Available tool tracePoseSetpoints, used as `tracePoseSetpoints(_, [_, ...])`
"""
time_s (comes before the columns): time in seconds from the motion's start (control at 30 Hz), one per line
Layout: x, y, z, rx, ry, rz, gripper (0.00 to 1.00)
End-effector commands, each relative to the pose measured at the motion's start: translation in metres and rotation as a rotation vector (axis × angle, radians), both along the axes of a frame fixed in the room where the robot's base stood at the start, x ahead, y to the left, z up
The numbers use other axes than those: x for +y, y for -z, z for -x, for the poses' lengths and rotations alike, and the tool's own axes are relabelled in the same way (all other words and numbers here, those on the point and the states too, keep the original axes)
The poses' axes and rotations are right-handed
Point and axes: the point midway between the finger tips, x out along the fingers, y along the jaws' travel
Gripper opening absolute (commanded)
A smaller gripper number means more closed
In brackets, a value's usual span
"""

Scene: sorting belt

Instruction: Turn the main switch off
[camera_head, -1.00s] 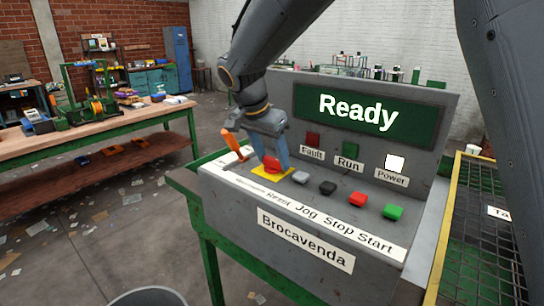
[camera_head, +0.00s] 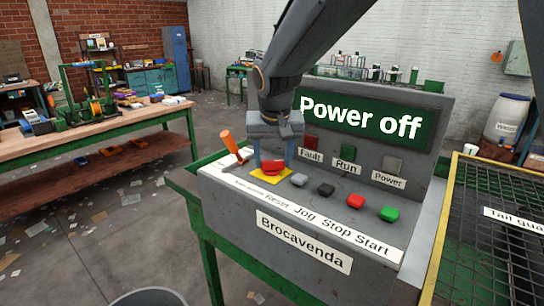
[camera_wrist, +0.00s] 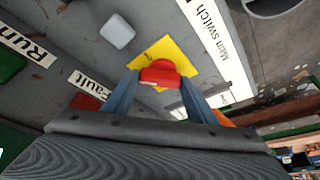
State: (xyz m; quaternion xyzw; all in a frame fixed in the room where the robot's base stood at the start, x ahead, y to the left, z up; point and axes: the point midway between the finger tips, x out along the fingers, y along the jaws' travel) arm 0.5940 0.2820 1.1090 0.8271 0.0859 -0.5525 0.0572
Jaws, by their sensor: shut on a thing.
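The red main switch knob (camera_head: 273,165) sits on a yellow plate (camera_head: 260,177) on the grey console's top. In the wrist view the knob (camera_wrist: 160,75) and plate (camera_wrist: 172,48) lie beside a "Main switch" label (camera_wrist: 215,40). My gripper (camera_head: 274,160) points down at it, with its two blue fingers on either side of the knob. It is shut on the knob. The console display (camera_head: 362,116) reads "Power off". The lamp above the "Power" label (camera_head: 388,179) is grey and unlit.
Grey, black, red and green buttons (camera_head: 391,213) run right of the knob. An orange handle (camera_head: 231,146) stands close at the left. A yellow-framed mesh guard (camera_head: 500,245) is at the right. A workbench (camera_head: 100,128) stands at the left, across open floor.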

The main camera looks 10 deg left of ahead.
Motion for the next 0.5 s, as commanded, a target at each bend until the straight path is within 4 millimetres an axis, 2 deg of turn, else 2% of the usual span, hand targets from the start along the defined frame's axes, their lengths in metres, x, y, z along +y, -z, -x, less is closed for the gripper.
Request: tracePoseSetpoints(0.5, [-0.0030, 0.0010, -0.0054, -0.004, -0.477, -0.003, 0.29])
